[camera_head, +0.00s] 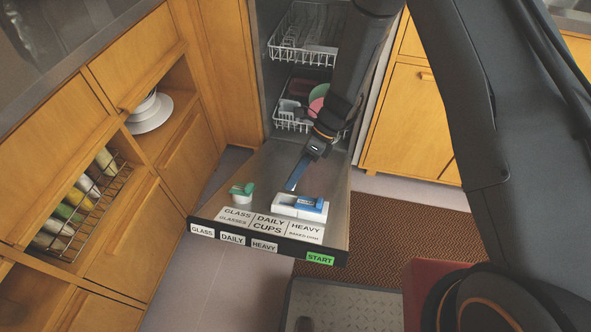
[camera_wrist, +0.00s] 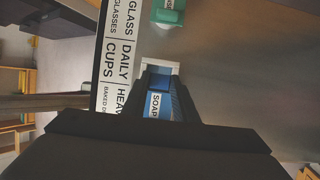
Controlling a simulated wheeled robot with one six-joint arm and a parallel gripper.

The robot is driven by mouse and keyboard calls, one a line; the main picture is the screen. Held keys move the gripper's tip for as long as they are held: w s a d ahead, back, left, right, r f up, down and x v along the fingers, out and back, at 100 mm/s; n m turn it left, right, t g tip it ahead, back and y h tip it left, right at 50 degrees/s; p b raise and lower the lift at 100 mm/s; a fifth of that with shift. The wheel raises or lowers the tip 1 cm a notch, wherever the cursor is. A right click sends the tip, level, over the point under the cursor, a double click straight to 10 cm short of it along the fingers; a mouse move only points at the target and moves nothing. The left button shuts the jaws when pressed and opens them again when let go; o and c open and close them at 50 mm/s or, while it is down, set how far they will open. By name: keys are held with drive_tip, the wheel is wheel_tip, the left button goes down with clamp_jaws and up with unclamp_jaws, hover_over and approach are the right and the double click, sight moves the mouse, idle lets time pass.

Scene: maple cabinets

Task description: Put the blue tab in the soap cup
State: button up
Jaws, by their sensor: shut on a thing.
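The soap cup (camera_head: 286,209) is a white box on the open dishwasher door, with a blue lid (camera_head: 312,205) at its right end. In the wrist view the cup's white rim (camera_wrist: 160,64) shows beyond the fingers, and the lid's SOAP label (camera_wrist: 155,105) shows between them. My gripper (camera_head: 291,188) points down at the left part of the cup from behind. It is shut on the blue tab (camera_wrist: 158,79), which is mostly hidden by the fingers. I cannot tell whether the tab touches the cup's floor.
A green-capped white container (camera_head: 242,195) stands left of the cup; its green top shows in the wrist view (camera_wrist: 168,15). Labels line the door's front edge (camera_head: 265,240). Dish racks (camera_head: 303,45) stand behind. Cabinets flank the door on the left.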

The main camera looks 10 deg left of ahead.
drive_tip(key=shift+s+a+f+b, duration=0.15)
drive_tip(key=shift+s+f, duration=0.35)
drive_tip(key=shift+f, duration=0.3)
drive_tip(key=shift+s+d+f+b, duration=0.15)
drive_tip(key=shift+s+f, duration=0.3)
drive_tip(key=shift+f, duration=0.4)
drive_tip(key=shift+s+a+f+b, duration=0.15)
drive_tip(key=shift+s+f, duration=0.35)
drive_tip(key=shift+f, duration=0.3)
drive_tip(key=o, duration=1.1)
drive_tip(key=v, duration=0.7)
drive_tip(key=shift+w+d+r, duration=0.15)
drive_tip(key=shift+d+r, duration=0.05)
drive_tip(key=shift+r, duration=0.1)
